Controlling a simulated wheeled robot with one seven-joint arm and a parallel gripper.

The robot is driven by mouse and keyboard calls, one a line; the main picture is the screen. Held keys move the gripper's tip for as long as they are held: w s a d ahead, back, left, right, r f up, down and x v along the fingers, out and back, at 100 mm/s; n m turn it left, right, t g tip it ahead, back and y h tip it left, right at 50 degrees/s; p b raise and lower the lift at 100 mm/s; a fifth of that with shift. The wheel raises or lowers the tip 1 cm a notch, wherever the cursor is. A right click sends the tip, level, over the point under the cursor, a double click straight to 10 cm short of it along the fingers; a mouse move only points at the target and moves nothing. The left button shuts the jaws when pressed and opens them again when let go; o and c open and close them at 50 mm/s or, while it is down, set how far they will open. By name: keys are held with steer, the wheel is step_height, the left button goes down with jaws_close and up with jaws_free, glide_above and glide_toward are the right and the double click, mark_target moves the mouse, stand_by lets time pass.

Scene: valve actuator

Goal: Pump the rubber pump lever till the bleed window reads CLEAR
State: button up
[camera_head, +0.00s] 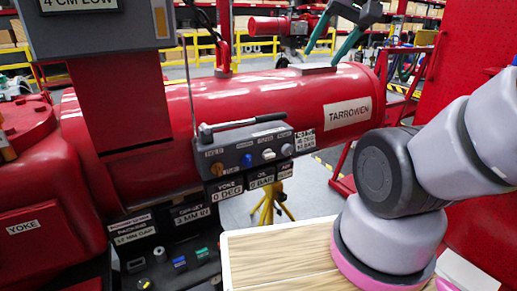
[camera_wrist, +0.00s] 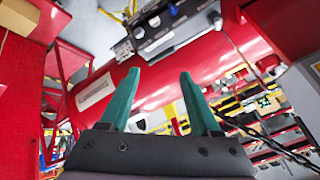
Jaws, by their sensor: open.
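A dark control box (camera_head: 250,155) stands in front of the red cylinder in the head view. A lever with a black grip (camera_head: 240,125) lies nearly level along its top, likely the rubber pump lever. A small white placard (camera_head: 304,140) is at the box's right end; its text is too small to read, and I cannot tell whether it is the bleed window. My gripper (camera_head: 320,62) is open and empty above the cylinder, up and right of the lever, apart from it. In the wrist view, its teal fingers (camera_wrist: 158,78) are spread, with the box (camera_wrist: 165,22) beyond them.
The red cylinder (camera_head: 270,105) marked TARROWEN fills the middle. Displays below the box read YOKE 0 DEG (camera_head: 228,192) and 0 BAR (camera_head: 262,182). A wooden top (camera_head: 280,255) is at the bottom.

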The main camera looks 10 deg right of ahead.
stand_by(0.8)
steer(key=w+d+f+m+g+y, duration=0.15)
steer(key=w+f+m, duration=0.25)
steer(key=w, duration=0.8)
steer(key=w+a+f+m+g+y, duration=0.1)
steer(key=w+f+m+g, duration=0.3)
steer(key=w, duration=0.7)
steer(key=shift+m+y, duration=0.35)
steer(key=shift+m, duration=0.55)
steer(key=w+a+f, duration=0.1)
steer(key=w+f, duration=0.1)
steer(key=f, duration=0.3)
steer(key=w+a+f, duration=0.1)
steer(key=w+f, duration=0.2)
steer(key=f, duration=0.3)
steer(key=w+a+f, duration=0.1)
steer(key=w+f, duration=0.1)
steer(key=f, duration=0.4)
steer(key=shift+w+f, duration=0.2)
steer(key=shift+w, duration=0.1)
jaws_close()
